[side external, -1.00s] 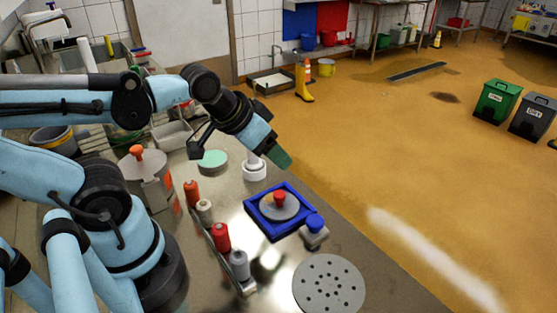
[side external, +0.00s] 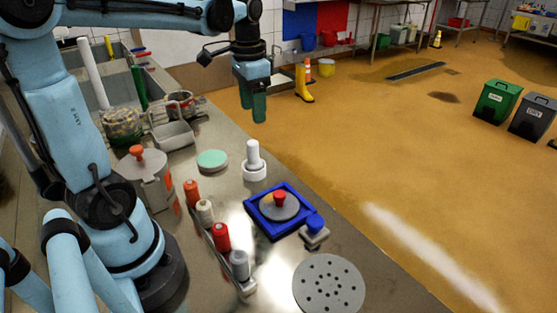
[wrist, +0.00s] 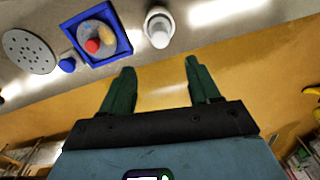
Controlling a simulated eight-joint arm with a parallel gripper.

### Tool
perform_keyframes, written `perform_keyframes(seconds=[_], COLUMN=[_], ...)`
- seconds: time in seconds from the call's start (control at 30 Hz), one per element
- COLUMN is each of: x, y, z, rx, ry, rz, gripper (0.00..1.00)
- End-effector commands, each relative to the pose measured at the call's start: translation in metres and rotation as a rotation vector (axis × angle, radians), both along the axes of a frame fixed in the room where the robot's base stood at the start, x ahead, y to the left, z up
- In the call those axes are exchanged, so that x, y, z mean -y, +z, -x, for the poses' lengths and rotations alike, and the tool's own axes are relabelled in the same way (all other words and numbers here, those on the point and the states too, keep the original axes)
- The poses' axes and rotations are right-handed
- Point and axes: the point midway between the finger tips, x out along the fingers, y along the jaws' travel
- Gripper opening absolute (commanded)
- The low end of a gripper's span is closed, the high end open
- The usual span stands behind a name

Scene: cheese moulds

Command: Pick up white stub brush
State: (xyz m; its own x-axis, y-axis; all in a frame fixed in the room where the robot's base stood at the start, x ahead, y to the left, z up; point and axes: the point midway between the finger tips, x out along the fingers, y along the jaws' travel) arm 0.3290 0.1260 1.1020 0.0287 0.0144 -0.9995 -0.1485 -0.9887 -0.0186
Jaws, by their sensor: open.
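The white stub brush (side external: 253,163) stands upright on the steel counter, its handle up and its round head down. In the wrist view the white stub brush (wrist: 159,27) shows beyond the fingers, near the top edge. My gripper (side external: 253,108) is raised above and behind the brush in the side view, pointing down with its green fingers. In the wrist view my gripper (wrist: 158,78) has its two fingers wide apart with nothing between them. It does not touch the brush.
A blue square frame (side external: 250,218) with a red-knobbed disc (side external: 292,210) lies nearby. Beside it are a blue-knobbed block (side external: 314,233), a perforated disc (side external: 328,287) and a pale green disc (side external: 212,160). Spools (side external: 221,237) stand in a row to the left.

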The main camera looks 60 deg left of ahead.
Motion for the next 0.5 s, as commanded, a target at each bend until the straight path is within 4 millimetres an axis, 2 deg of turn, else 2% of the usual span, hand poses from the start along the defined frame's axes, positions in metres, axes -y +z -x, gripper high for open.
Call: perform_keyframes(seconds=[0.17,0.5], x=[-0.008,-0.007], y=[-0.004,-0.050], z=[-0.001,-0.001], rx=[-0.030,-0.029], ry=[-0.008,-0.008], rz=[0.011,0.011], gripper=[0.61,0.61])
